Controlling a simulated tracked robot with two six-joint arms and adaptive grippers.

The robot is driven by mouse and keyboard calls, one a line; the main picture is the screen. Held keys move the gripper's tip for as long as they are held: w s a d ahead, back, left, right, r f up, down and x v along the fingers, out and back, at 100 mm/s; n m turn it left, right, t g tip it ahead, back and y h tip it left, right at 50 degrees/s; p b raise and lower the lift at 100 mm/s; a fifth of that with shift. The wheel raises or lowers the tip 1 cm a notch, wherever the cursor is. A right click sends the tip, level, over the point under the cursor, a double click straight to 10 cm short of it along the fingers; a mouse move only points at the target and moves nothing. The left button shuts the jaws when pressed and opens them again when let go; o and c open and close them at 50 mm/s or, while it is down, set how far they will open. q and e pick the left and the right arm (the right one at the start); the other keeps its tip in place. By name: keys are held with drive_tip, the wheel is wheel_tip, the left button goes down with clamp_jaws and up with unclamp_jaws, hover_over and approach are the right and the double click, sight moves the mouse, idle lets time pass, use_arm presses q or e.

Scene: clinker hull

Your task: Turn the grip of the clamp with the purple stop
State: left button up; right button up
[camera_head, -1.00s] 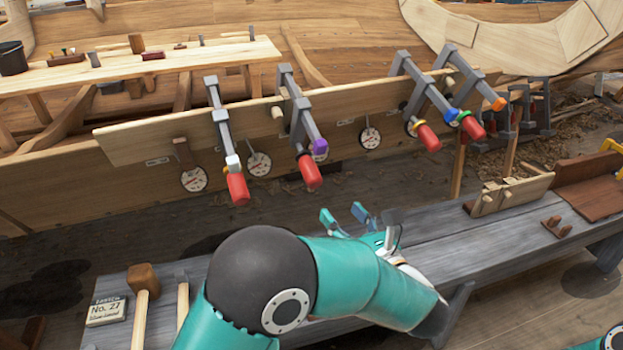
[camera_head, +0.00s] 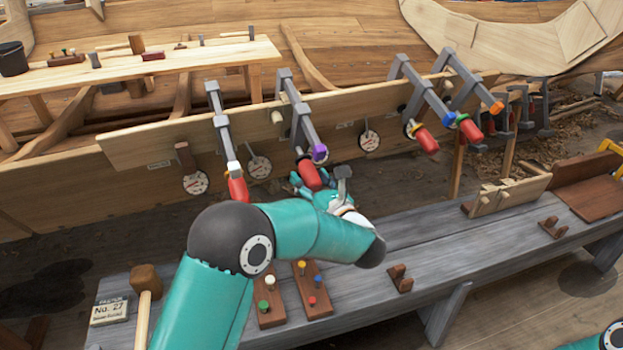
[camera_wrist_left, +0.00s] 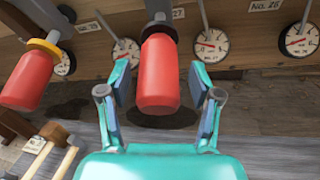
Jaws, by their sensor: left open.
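The clamp with the purple stop (camera_head: 320,152) hangs on the plank, second from the left in the head view. Its red grip (camera_head: 309,174) points down toward the bench. My left gripper (camera_head: 314,186) is at this grip's lower end, partly hidden by my own wrist. In the left wrist view the red grip (camera_wrist_left: 160,72) lies between the two spread fingers of my left gripper (camera_wrist_left: 160,82), with a gap on each side. The purple stop cannot be made out there. My right gripper is out of view.
Another red grip (camera_wrist_left: 27,80) with a yellow ring hangs to the left in the wrist view. Round dial gauges (camera_head: 369,139) sit along the plank (camera_head: 140,143). The grey bench (camera_head: 430,240) below bears wooden blocks, a mallet (camera_head: 146,281) and boards with coloured pegs (camera_head: 312,288).

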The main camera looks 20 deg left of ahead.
use_arm(q)
drive_tip(key=shift+c, duration=0.3)
drive_tip(key=c, duration=1.1)
drive_tip(key=m+g+y+b, duration=0.1)
drive_tip(key=b, duration=0.2)
drive_tip(key=shift+f, duration=0.2)
drive_tip(key=m+g+y+b, duration=0.1)
drive_tip(key=m+y+b, duration=0.1)
drive_tip(key=b, duration=0.1)
drive_tip(key=m+y+b, duration=0.1)
drive_tip(key=m+b, duration=0.2)
drive_tip(key=shift+g+y, duration=0.4)
drive_tip(key=shift+s+r+m+y+b, duration=0.15)
drive_tip(key=shift+m+y+b, duration=0.9)
drive_tip(key=shift+m, duration=1.15)
